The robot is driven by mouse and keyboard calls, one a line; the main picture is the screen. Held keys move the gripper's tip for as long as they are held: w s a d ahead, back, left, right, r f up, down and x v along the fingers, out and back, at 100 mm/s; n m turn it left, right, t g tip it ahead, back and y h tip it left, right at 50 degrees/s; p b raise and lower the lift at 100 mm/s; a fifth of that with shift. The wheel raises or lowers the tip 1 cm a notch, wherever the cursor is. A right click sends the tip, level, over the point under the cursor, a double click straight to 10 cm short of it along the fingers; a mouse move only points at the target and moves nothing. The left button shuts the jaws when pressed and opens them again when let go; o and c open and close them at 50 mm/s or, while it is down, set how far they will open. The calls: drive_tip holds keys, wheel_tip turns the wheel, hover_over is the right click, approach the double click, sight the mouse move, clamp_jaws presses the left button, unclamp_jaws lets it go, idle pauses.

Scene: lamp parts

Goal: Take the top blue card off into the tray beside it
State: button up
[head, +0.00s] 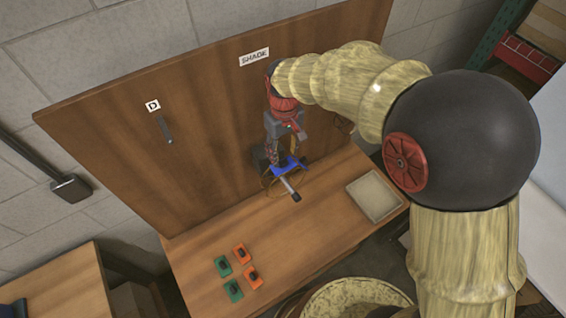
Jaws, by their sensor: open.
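The blue card (291,169) shows as a small bright blue piece on top of a dark assembly near the back board. My gripper (284,158) points down over it, with its open fingers right at the blue piece. I cannot tell whether they touch it. My gripper partly hides the card and what lies under it. The shallow pale tray (375,196) lies on the table to the right, and it looks empty.
A grey-ended dark rod (291,190) and a thin yellowish loop lie around the blue piece. Green (223,266) and orange (253,277) cards with dark knobs lie at the front left. A wooden board (200,100) stands behind. The table's middle is clear.

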sight(283, 161)
drive_tip(key=shift+s+f, duration=0.2)
drive_tip(key=shift+f, duration=1.45)
drive_tip(key=shift+c, duration=1)
drive_tip(key=c, duration=0.7)
drive_tip(key=shift+c, duration=0.6)
drive_tip(key=shift+r, duration=0.1)
